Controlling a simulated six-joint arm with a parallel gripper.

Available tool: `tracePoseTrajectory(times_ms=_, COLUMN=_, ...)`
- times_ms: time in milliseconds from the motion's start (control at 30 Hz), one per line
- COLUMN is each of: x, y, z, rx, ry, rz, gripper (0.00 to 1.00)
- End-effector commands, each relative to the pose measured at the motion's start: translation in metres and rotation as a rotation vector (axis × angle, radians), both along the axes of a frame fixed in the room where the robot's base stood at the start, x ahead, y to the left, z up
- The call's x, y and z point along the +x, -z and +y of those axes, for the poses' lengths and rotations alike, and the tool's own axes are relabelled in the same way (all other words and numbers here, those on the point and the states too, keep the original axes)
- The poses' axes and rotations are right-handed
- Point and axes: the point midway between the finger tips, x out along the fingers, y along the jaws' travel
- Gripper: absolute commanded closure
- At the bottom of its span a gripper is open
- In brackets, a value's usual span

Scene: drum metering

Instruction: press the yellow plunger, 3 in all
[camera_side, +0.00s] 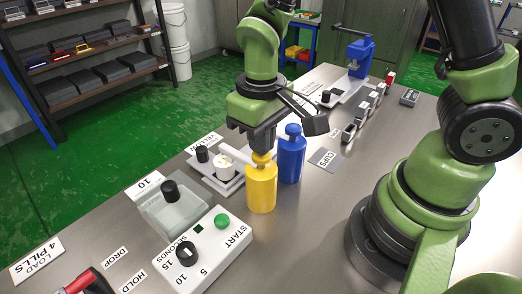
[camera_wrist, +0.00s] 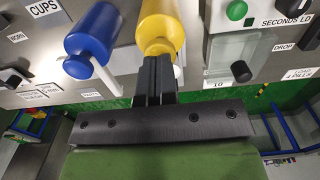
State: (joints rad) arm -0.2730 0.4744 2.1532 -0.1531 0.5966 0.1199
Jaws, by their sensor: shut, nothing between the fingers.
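The yellow bottle (camera_side: 261,190) stands on the metal bench with its yellow plunger (camera_side: 261,158) on top. A pale spout points left from its head, over a white cup (camera_side: 224,173). My gripper (camera_side: 263,148) is shut and empty, pointing down right over the plunger. The fingertips look to be at or on the plunger top; I cannot tell whether it is pressed down. In the wrist view the yellow bottle (camera_wrist: 160,25) lies just beyond my shut fingers (camera_wrist: 156,65), which hide part of its plunger.
A blue pump bottle (camera_side: 291,160) stands close beside the yellow one, to the right. A white timer box (camera_side: 210,250) with a green button and a clear tray (camera_side: 172,212) are at front left. A cups label (camera_side: 324,158) lies at right.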

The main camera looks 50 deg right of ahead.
Motion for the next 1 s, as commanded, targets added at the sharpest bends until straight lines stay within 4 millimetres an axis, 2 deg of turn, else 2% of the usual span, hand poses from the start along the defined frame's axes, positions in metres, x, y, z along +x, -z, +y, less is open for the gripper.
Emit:
tracePoseTrajectory(times_ms=500, x=-0.001, y=0.016, z=0.000, rx=0.000, ry=0.001, rz=0.001, gripper=1.00)
tracePoseTrajectory(times_ms=1000, x=0.000, y=0.017, z=0.000, rx=0.000, ry=0.001, rz=0.000, gripper=1.00)
